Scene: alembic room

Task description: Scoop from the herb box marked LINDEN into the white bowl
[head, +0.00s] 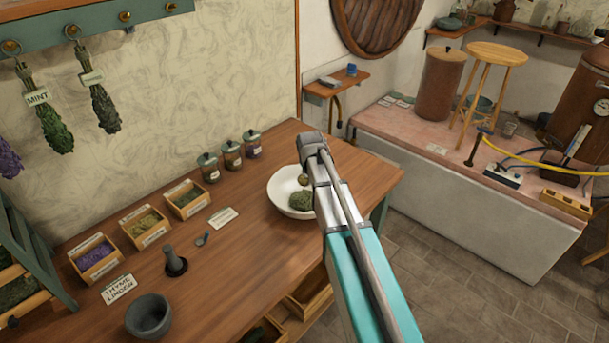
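The white bowl (279,203) stands on the wooden table, with a clump of dark green herb (301,201) in it. My arm crosses in front of the bowl's right side and hides my gripper's fingers. A small brownish round thing (303,180) shows beside the arm, over the bowl; I cannot tell what it is or if it is held. Three herb boxes stand left of the bowl: one purple (96,257), one yellow-green (145,227), one dark green (187,199). Their labels are too small to read, so I cannot tell which is LINDEN.
A card (117,290) reading THYME and LINDEN lies near a grey mortar (148,316) and a dark pestle (175,263). Several lidded jars (231,155) stand by the wall.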

